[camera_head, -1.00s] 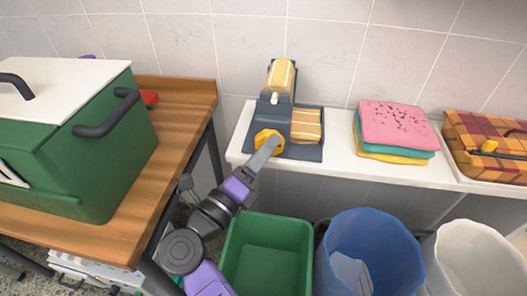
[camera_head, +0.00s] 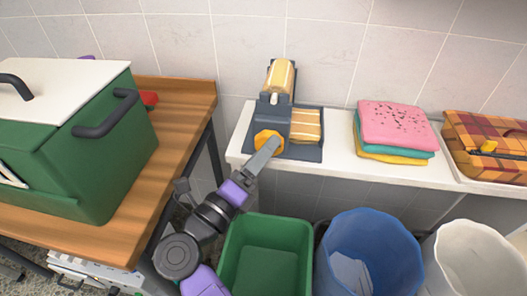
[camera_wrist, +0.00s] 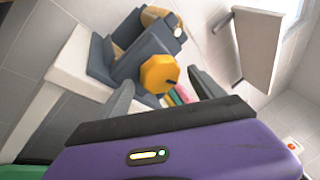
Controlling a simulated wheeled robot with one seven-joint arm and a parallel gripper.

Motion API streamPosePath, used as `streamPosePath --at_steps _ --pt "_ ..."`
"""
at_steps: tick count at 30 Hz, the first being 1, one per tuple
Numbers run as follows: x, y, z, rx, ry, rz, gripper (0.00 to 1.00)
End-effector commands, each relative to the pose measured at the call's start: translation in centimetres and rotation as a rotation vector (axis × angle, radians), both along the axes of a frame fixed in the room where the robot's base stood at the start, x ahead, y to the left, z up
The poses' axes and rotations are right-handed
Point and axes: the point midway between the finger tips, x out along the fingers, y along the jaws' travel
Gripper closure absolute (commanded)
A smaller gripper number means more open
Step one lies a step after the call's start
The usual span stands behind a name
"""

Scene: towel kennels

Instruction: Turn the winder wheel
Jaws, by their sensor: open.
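The winder (camera_head: 300,152) is a dark grey machine with cream rolls, standing on the white shelf against the tiled wall. Its wheel (camera_head: 264,141) is a yellow-orange faceted knob on the front left. In the wrist view the wheel (camera_wrist: 159,73) lies ahead of my gripper (camera_wrist: 165,95), between and beyond the two grey fingers. My gripper (camera_head: 268,152) is open, with its fingertips close to the wheel in the head view. I cannot tell whether a finger touches it.
Folded pink, teal and yellow towels (camera_head: 396,128) and a plaid basket (camera_head: 490,145) sit right of the winder. Green (camera_head: 265,225), blue (camera_head: 372,225) and white bins stand below the shelf. A wooden table (camera_head: 185,100) with a green box (camera_head: 90,150) is at left.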

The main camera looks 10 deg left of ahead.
Motion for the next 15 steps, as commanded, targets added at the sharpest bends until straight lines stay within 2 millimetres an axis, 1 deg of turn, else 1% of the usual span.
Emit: streamPosePath --at_steps 1,9,12,15 --pt "-0.7 0.5 -0.2 0.0 0.0 0.004 0.23" --pt "-4.6 2.3 -0.8 0.0 0.0 0.004 0.23" --pt "-5.5 2.7 -1.0 0.0 0.001 0.002 0.23" --pt "-6.0 3.0 -1.1 0.0 0.001 0.0 0.23"
